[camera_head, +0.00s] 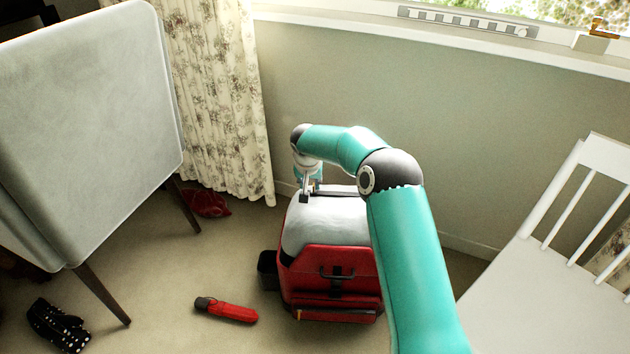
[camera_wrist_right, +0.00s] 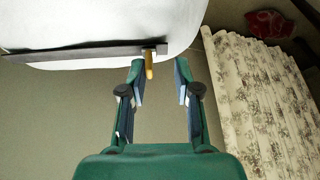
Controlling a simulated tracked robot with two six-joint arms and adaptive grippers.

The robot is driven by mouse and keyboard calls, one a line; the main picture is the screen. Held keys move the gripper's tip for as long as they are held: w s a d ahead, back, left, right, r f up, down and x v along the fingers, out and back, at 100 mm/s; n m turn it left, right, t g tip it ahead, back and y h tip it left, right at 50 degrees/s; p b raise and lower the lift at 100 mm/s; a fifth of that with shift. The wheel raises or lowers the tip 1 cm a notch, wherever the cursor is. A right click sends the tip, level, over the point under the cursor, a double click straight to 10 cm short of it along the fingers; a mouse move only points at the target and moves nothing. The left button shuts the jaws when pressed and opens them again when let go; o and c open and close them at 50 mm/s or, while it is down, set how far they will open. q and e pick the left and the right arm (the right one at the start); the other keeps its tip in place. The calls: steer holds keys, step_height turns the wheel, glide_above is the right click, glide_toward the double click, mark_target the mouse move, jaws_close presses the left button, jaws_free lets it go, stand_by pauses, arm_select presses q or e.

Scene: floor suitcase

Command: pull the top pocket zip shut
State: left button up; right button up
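The red suitcase (camera_head: 328,262) stands on the floor with a pale, bulging top panel (camera_head: 325,222). In the wrist view, a dark grey zip strip (camera_wrist_right: 85,51) runs along the edge of this panel (camera_wrist_right: 110,20). A small yellow zip pull (camera_wrist_right: 149,66) hangs at the strip's right end. My right gripper (camera_head: 309,190) is at the suitcase's far edge. In the wrist view, its fingers (camera_wrist_right: 160,77) are apart, with the pull close beside the left fingertip; I cannot tell whether they touch. My left gripper is not in view.
A grey table panel (camera_head: 85,120) stands at the left and a white chair (camera_head: 550,280) at the right. A red umbrella-like item (camera_head: 227,310), a dark dotted item (camera_head: 58,325) and a red cap (camera_head: 207,204) lie on the floor. Curtain (camera_head: 220,90) and wall are behind.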

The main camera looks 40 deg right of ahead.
steer(key=shift+s+d, duration=0.1)
steer(key=v, duration=1.1)
steer(key=shift+r, duration=0.35)
